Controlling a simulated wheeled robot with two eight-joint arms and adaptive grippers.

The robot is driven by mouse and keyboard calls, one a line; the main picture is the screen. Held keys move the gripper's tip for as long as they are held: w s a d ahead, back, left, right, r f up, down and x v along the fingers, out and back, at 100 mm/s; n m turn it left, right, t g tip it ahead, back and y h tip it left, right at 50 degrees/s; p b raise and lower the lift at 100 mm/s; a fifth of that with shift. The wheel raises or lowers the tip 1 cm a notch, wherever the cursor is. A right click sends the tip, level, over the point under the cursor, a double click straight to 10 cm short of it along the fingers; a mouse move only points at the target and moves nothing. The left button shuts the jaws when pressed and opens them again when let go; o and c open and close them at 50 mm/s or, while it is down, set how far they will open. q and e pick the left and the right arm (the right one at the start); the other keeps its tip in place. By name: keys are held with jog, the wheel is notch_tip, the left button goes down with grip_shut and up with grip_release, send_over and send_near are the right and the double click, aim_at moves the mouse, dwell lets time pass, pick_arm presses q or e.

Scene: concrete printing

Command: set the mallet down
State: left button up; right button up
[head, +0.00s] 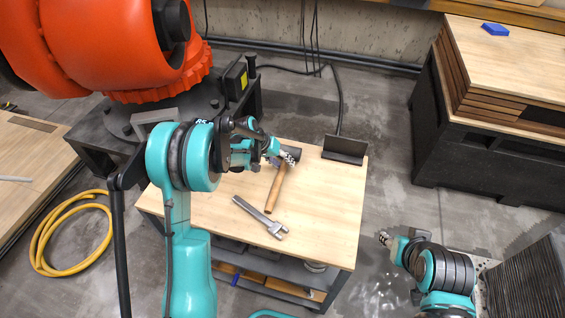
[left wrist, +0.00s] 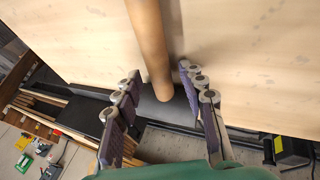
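My left gripper looks open. My right gripper (head: 385,238) is at the lower right, away from the table; its opening is too small to judge.
A dark angled plate (head: 344,149) stands at the table's back right. A large orange robot (head: 100,45) is at the upper left. A yellow hose (head: 48,230) lies on the floor. The tabletop's right side is clear.

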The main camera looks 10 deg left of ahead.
pick_arm(q)
jog(key=shift+a+r+p, duration=0.1)
jog(key=shift+r+p, duration=0.2)
jog(key=shift+r, duration=0.05)
jog(key=p+v, duration=0.3)
jog(key=v, duration=0.9)
jog(key=s+d+r+t+y, duration=0.1)
jog(key=s+d+r+y, duration=0.25)
jog(key=s+r, duration=0.75)
jog(key=s+f+t+y, duration=0.1)
jog(key=s+f+t, duration=0.1)
jog(key=s, duration=1.3)
jog(key=shift+d, duration=0.45)
jog(key=shift+s, duration=0.1)
